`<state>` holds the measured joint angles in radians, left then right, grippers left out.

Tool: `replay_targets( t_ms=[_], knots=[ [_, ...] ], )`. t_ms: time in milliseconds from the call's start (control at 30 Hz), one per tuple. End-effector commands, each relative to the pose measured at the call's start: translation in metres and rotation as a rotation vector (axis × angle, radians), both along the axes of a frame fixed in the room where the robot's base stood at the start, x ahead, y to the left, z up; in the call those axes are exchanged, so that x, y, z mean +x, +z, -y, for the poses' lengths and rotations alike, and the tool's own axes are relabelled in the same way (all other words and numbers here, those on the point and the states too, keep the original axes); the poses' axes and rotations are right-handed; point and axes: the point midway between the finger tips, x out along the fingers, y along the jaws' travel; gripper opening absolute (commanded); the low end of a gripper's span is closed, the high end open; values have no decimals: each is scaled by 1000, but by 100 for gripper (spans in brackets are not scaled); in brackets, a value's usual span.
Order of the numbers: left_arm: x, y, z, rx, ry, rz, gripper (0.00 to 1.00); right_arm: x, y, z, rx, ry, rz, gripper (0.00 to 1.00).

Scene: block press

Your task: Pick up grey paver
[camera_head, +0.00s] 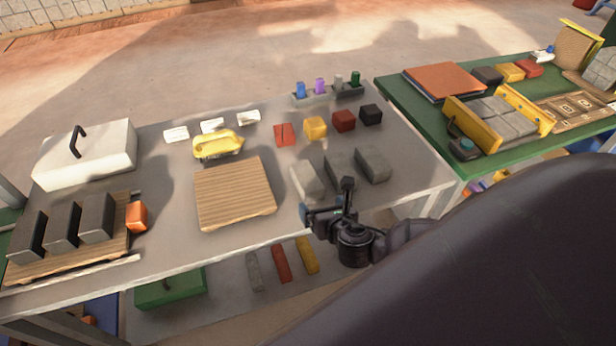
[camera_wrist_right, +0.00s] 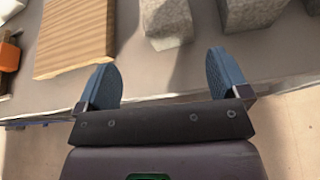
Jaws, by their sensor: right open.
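Several grey pavers sit on the grey table's right half: a lighter one (camera_head: 307,180) at the left, a middle one (camera_head: 341,167) partly hidden by my gripper, and one at the right (camera_head: 373,165). My right gripper (camera_head: 328,205) is at the table's front edge, just in front of the pavers. In the right wrist view its blue fingers (camera_wrist_right: 165,85) are spread and empty. The lighter paver (camera_wrist_right: 166,22) lies ahead of the gap between them, apart from both. Another paver (camera_wrist_right: 248,12) is ahead and right. My left gripper is not in view.
A wooden board (camera_head: 236,194) lies left of the pavers. Red (camera_head: 284,134), yellow (camera_head: 315,127), dark red (camera_head: 343,120) and black (camera_head: 371,115) blocks stand behind them. A yellow-handled tool (camera_head: 218,145) lies behind the board. A green table (camera_head: 420,110) adjoins at right.

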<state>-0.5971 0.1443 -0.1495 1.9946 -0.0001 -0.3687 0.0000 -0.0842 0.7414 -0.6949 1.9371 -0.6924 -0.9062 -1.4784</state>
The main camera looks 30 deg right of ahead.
Motion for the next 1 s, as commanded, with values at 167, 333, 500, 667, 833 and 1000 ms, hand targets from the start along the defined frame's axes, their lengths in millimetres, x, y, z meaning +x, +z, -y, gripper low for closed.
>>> replay_targets(
  t_ms=[167, 333, 500, 667, 833, 1000],
  knots=[
    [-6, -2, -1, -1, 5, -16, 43, 9, 10, 9, -152, 46, 12, 94],
    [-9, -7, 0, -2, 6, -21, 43, 29, 1, 13, -166, 49, 13, 94],
    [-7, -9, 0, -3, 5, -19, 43, 48, -8, 18, -163, 49, 11, 94],
    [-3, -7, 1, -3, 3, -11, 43, 57, -11, 19, -160, 49, 11, 94],
    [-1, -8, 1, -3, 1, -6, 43, 70, -20, 23, -160, 48, 12, 94],
    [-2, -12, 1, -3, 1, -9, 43, 89, -32, 28, -160, 49, 11, 94]
  ],
)
